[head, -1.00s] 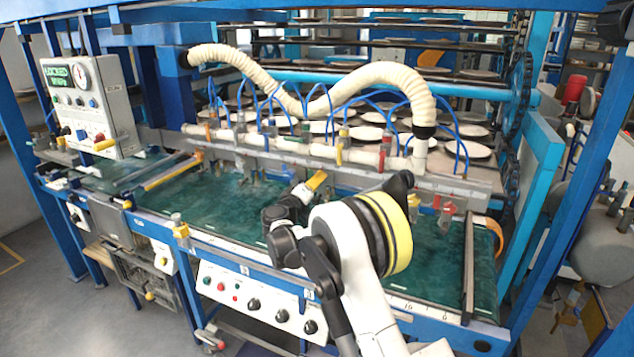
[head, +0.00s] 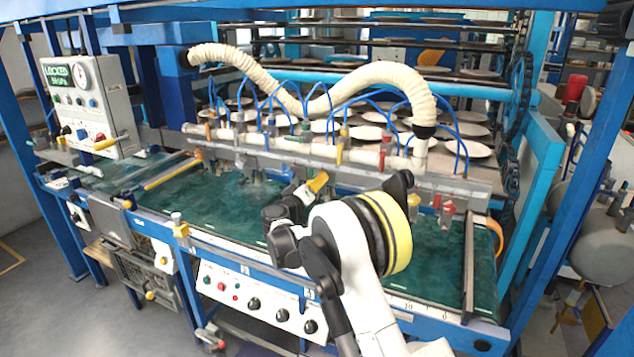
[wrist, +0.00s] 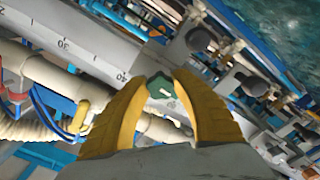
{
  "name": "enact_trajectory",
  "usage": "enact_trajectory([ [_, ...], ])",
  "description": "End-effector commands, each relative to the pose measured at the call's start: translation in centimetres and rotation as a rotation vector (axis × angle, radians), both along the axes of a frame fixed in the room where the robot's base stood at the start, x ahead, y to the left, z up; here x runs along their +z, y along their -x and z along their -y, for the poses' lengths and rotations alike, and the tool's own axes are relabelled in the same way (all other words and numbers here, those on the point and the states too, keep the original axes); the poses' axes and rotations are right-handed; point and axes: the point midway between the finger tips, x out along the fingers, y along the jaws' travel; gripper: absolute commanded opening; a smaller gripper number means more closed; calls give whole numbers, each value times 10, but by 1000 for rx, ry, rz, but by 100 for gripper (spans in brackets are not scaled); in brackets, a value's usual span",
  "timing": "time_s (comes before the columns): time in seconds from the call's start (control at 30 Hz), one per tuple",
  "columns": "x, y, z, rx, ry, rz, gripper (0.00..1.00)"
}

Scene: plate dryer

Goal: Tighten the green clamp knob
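A green knob (wrist: 162,88) shows in the wrist view between the two yellow fingertips of my gripper (wrist: 160,76). The fingers stand apart on either side of it. The knob seems to lie a little beyond the tips, and I see no clear contact. In the head view my gripper (head: 317,182) hangs above the green bed, in front of the rail. A green handle (head: 305,125) shows on the pipe behind it; it looks like the same knob. My arm hides part of the bed.
A pale pipe (head: 262,141) with coloured handles runs behind the scaled metal rail (head: 455,189). A red handle (wrist: 15,97) and a yellow handle (wrist: 80,115) show to the left in the wrist view. A ribbed hose (head: 375,73) and blue tubes arch above.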

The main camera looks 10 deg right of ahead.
Motion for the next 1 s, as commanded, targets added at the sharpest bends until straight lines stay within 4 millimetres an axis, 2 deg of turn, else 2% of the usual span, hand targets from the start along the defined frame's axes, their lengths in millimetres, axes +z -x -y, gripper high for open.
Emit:
enact_trajectory([
  [0.03, 0, 0, 1, -1, 0, 0, 45],
  [0.07, 0, 0, 1, -1, 0, 0, 53],
  [0.47, 0, 5, -5, 0, 0, 0, 53],
  [0.57, 0, 18, -14, 1, 0, 0, 53],
  [0.9, 0, 77, -57, 1, 0, 0, 53],
  [1.0, 0, 88, -64, 0, 0, 0, 53],
])
